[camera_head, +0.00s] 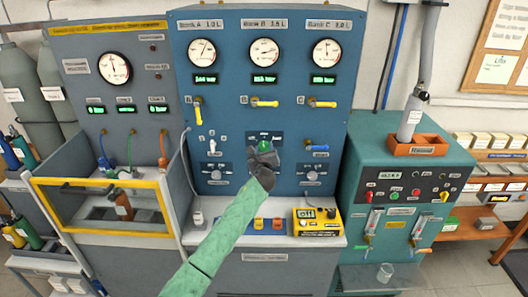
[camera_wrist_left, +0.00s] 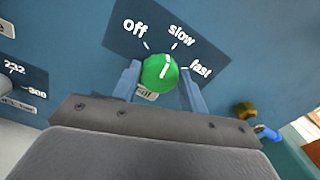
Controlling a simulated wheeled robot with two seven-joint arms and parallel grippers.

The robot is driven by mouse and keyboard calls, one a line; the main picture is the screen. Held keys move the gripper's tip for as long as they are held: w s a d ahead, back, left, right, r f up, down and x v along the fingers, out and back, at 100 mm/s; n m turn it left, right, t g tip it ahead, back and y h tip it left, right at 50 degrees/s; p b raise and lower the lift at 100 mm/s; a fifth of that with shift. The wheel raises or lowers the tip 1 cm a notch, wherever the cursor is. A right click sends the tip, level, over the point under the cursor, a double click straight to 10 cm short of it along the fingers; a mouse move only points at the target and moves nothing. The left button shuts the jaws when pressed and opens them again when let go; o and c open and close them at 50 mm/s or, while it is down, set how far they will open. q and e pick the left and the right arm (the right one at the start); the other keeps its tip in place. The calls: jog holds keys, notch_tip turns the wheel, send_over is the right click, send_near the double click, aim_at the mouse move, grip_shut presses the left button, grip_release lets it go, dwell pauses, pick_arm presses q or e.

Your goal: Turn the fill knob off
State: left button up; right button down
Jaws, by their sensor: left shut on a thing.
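The green fill knob (camera_head: 264,145) is on the blue panel, below the three gauges. In the left wrist view the knob (camera_wrist_left: 159,73) sits under the printed words Off, slow and fast. Its white mark points up and slightly right, about toward slow. My left gripper (camera_head: 264,156) reaches it from below, along my green-sleeved arm. In the wrist view its two blue fingers (camera_wrist_left: 160,82) stand on either side of the knob and are shut on it. My right gripper is not in view.
Yellow bank handles (camera_head: 264,103) line the panel above, and a blue handle (camera_head: 317,147) is to the right. A yellow box reading off (camera_head: 318,221) stands on the ledge below. A teal machine (camera_head: 400,190) stands at right.

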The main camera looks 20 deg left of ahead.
pick_arm(q)
jog(key=shift+f+n, duration=0.15)
jog(key=shift+n, duration=0.25)
jog(key=n+b, duration=0.4)
jog(key=n, duration=0.2)
jog(key=shift+f, duration=0.1)
jog(key=shift+n+b, duration=0.65)
jog(key=shift+n, duration=0.45)
jog(key=shift+a+n+b, duration=0.1)
jog(key=shift+n+b, duration=0.3)
jog(key=shift+n, duration=0.4)
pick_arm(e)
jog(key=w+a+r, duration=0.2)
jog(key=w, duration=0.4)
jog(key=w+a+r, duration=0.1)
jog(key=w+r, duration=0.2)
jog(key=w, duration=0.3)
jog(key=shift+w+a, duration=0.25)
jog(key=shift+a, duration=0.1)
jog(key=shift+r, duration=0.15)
pick_arm(q)
jog(key=o, duration=1)
